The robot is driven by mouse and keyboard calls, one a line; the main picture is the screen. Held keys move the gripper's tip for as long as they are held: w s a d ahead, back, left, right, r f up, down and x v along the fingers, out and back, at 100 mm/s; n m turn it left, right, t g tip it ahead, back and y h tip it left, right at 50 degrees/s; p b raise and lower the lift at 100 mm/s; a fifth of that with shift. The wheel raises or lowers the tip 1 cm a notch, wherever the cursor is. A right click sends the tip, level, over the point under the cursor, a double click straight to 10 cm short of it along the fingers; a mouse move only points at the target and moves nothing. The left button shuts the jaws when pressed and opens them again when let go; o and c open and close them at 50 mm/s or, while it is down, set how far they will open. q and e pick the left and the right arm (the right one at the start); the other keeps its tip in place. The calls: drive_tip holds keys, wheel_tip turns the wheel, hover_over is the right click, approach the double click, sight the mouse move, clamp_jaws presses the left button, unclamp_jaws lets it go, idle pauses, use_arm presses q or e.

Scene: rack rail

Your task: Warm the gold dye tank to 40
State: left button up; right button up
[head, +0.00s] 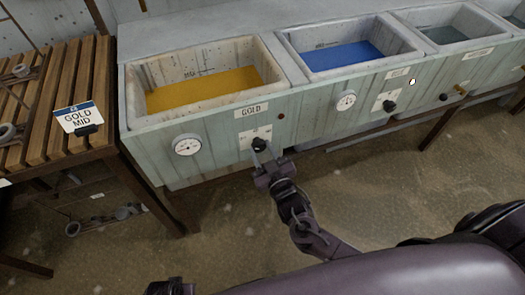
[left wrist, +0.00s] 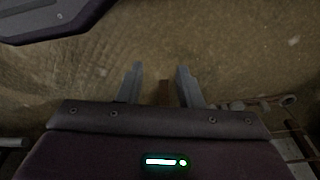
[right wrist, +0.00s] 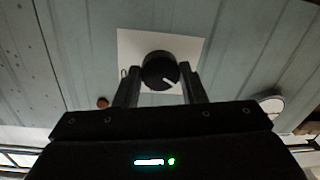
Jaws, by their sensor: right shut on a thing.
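The gold tank (head: 131,84) holds yellow dye under a GOLD label (head: 252,110). A round white gauge (head: 187,145) is on its front panel; its reading is too small to tell. A black knob (head: 259,145) on a white plate (head: 248,133) sits below the label. My right gripper (head: 264,158) is shut on this knob. In the right wrist view, the knob (right wrist: 160,69) is between the fingers, its white pointer line toward the lower right. My left gripper (left wrist: 159,78) is open and empty above the floor.
A blue dye tank (head: 285,48) with its own gauge (head: 346,101) and knob (head: 389,106) stands to the right, with more tanks beyond. A slatted wooden bench (head: 60,80) at left carries a GOLD MID card (head: 78,117). A small red lamp (head: 281,116) is beside the gold label.

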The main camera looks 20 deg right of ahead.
drive_tip(key=m, duration=0.2)
drive_tip(key=shift+m, duration=0.4)
drive_tip(key=m, duration=0.2)
drive_tip(key=shift+m+p, duration=0.3)
drive_tip(key=shift+m, duration=0.1)
drive_tip(key=m, duration=0.3)
drive_tip(key=shift+t+h, duration=0.3)
use_arm(q)
drive_tip(key=shift+s+a+f+p, duration=0.15)
drive_tip(key=shift+s+a+f, duration=0.1)
drive_tip(key=shift+f, duration=0.3)
drive_tip(key=shift+s+a+f+p, duration=0.15)
drive_tip(key=shift+s+f, duration=0.1)
drive_tip(key=shift+f, duration=0.3)
drive_tip(key=shift+s+a+f+p, duration=0.1)
drive_tip(key=shift+s+a+f, duration=0.15)
drive_tip(key=shift+f, duration=0.3)
use_arm(e)
drive_tip(key=shift+f+m, duration=0.1)
drive_tip(key=shift+m, duration=1.3)
use_arm(q)
drive_tip(key=shift+s+f, duration=0.2)
drive_tip(key=shift+s, duration=0.1)
use_arm(e)
drive_tip(key=o, duration=1)
